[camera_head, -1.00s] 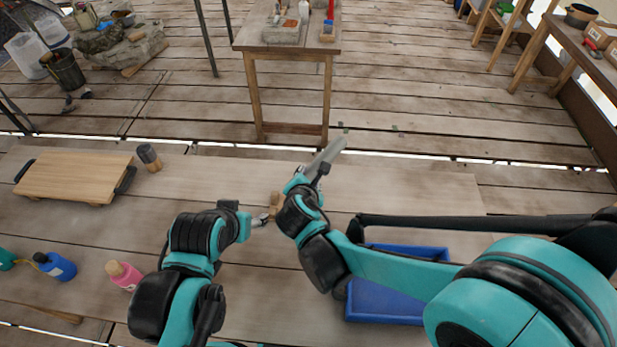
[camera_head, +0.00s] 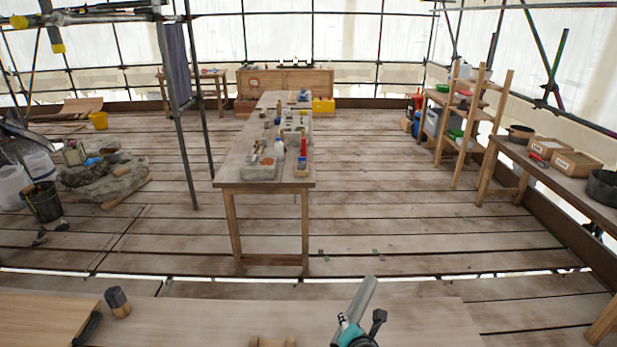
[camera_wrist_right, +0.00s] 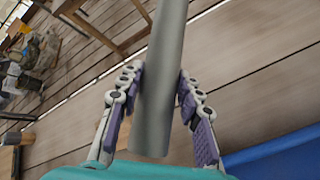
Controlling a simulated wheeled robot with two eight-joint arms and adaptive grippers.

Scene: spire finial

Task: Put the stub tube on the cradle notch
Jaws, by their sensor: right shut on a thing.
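The stub tube (camera_head: 366,297) is a plain grey cylinder at the bottom of the head view, tilted with its top leaning right. My right gripper (camera_head: 352,328) is shut on it. In the right wrist view the tube (camera_wrist_right: 165,60) runs lengthwise between the two purple-padded fingers (camera_wrist_right: 160,95). A small wooden piece (camera_head: 272,342), possibly the cradle, shows at the bottom edge of the head view, left of the gripper. Most of it is cut off, and I cannot make out a notch. My left gripper is out of view.
The near workbench (camera_head: 215,315) has clear room around the wooden piece. A dark-topped cylinder (camera_head: 118,303) and a wooden board (camera_head: 40,318) are at left. A blue tray (camera_wrist_right: 275,158) shows in the wrist view. A long table (camera_head: 238,172) stands beyond.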

